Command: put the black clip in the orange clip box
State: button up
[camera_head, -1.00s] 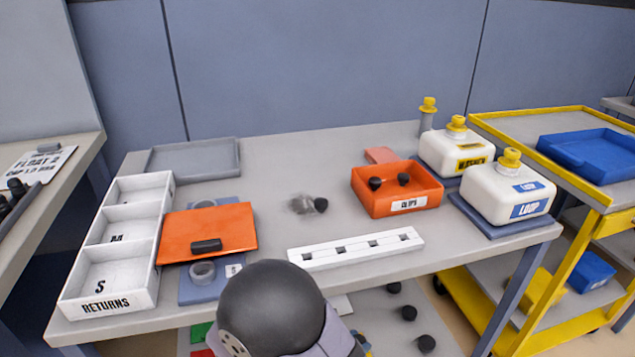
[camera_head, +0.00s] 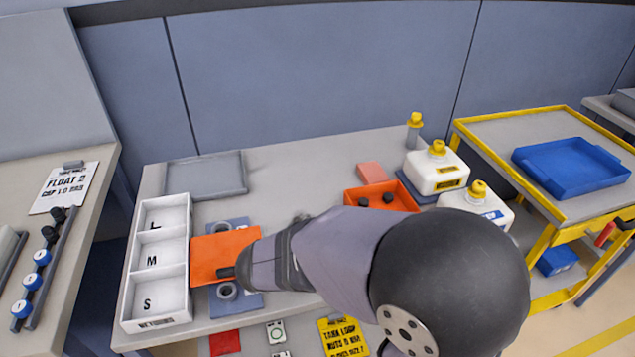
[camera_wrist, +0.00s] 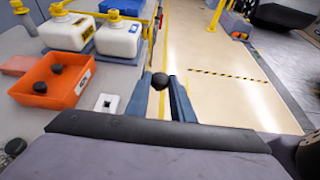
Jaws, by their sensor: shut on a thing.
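The orange clip box (camera_head: 370,190) sits on the bench, partly covered by my arm in the head view; it also shows in the wrist view (camera_wrist: 75,92). Two round black clips lie inside it, one (camera_wrist: 57,69) behind the other (camera_wrist: 40,87). My gripper (camera_wrist: 158,83) is shut on a round black clip (camera_wrist: 159,81) at its fingertips, held apart from the box, to its right in the wrist view, with floor behind it. In the head view my arm hides the gripper and the held clip.
White bottles with yellow caps (camera_head: 436,172) stand beside the box. An orange lid (camera_head: 225,250) and white returns tray (camera_head: 160,260) are at left. A dark loose piece (camera_wrist: 14,147) lies on the bench.

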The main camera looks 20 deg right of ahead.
jog(key=s+d+r+p, duration=0.1)
jog(key=r+p, duration=0.2)
jog(key=r, duration=0.6)
jog(key=d+r+m+g+p, duration=0.1)
jog(key=r+p, duration=0.2)
jog(key=r, duration=0.5)
jog(key=s+d+r+p, duration=0.15)
jog(key=r+p, duration=0.25)
jog(key=r, duration=0.5)
jog(key=n+t+y, duration=0.2)
jog(key=n+t, duration=0.5)
jog(key=t, duration=0.1)
send_over(315, 210)
notch_tip(315, 210, down, 27)
jog(key=shift+f, duration=0.2)
jog(key=shift+f+p, duration=1.55)
jog(key=shift+f, duration=3.4)
